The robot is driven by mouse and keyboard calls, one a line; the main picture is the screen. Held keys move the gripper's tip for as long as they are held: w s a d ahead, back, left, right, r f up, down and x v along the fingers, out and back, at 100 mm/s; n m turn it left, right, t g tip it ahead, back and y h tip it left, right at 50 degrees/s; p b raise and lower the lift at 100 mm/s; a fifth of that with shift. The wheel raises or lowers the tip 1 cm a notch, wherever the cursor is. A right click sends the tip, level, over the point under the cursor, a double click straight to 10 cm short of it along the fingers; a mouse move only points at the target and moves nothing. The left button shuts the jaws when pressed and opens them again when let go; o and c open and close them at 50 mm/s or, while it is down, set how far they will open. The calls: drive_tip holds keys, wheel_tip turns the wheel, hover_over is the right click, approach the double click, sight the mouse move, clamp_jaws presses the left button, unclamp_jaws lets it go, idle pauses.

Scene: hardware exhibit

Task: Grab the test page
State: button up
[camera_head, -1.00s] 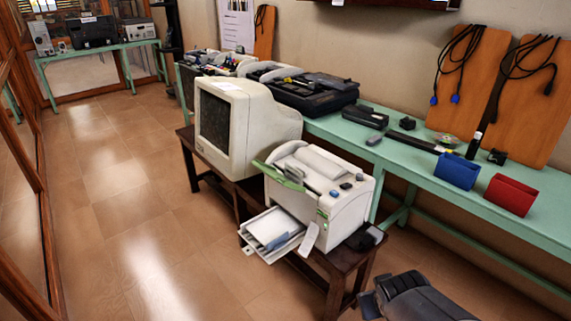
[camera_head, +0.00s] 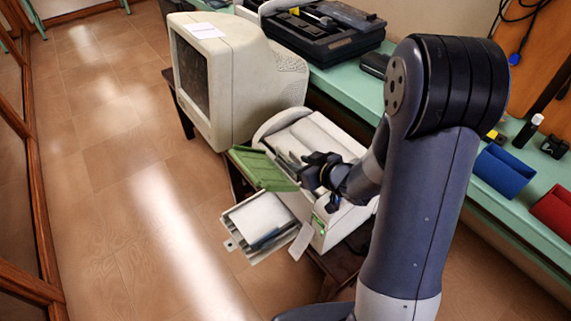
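A white sheet of paper (camera_head: 262,215), perhaps the test page, lies in the pulled-out front tray (camera_head: 233,228) of the printer; no print can be read on it. The off-white printer (camera_head: 322,140) stands on a dark wooden bench and has a green flap (camera_head: 258,168) above the tray. My dark gripper (camera_head: 297,168) is at the printer's front top, close to the flap's right end, above and right of the paper. I cannot tell if it touches the flap, or whether its fingers are apart. My arm hides the printer's right part.
A white tag (camera_head: 302,241) hangs at the printer's front. A blue holder (camera_head: 503,172) and a red holder (camera_head: 556,207) stand on the green table. The floor at left is clear.

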sight(286, 155)
drive_tip(key=x, duration=0.8)
drive_tip(key=shift+w+p, duration=0.3)
drive_tip(key=shift+w, duration=0.05)
clamp_jaws()
